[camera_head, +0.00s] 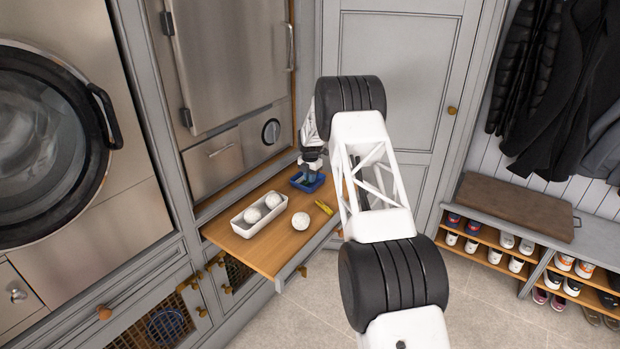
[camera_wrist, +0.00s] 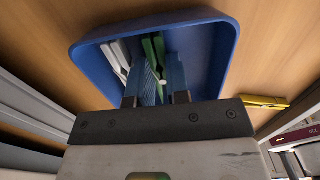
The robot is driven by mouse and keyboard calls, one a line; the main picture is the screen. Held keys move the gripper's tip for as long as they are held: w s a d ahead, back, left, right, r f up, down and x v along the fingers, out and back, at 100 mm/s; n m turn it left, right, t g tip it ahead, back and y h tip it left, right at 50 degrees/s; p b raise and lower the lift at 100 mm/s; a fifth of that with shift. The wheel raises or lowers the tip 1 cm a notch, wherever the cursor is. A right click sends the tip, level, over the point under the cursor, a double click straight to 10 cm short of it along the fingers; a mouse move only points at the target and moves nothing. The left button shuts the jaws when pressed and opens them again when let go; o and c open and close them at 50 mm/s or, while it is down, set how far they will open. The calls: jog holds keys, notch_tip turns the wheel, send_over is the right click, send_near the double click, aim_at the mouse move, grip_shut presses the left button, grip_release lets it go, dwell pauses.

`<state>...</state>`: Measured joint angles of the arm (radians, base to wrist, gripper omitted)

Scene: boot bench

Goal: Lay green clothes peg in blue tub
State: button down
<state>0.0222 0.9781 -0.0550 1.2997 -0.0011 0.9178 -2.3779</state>
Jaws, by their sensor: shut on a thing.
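The blue tub (camera_head: 318,186) stands at the back of the pulled-out wooden board, and its rim fills the upper part of the wrist view (camera_wrist: 228,50). My gripper (camera_wrist: 154,82) reaches down into the tub, with its fingertips inside the rim. It is shut on the green clothes peg (camera_wrist: 153,50), which shows between and beyond the fingers, within the tub's walls. I cannot tell whether the peg touches the tub floor. In the head view my gripper (camera_head: 311,168) is over the tub and hides the peg.
A pale peg (camera_wrist: 115,58) lies in the tub left of the green one. A yellow peg (camera_head: 324,207) lies on the wooden board (camera_head: 270,258), right of the tub. A white tray (camera_head: 240,225) holds white balls, and another ball (camera_head: 300,221) is beside it.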

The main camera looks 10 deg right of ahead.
jog(key=c, duration=1.4)
grip_release()
jog(key=shift+f, duration=0.1)
notch_tip(320, 180, up, 12)
jog(key=shift+r, duration=0.15)
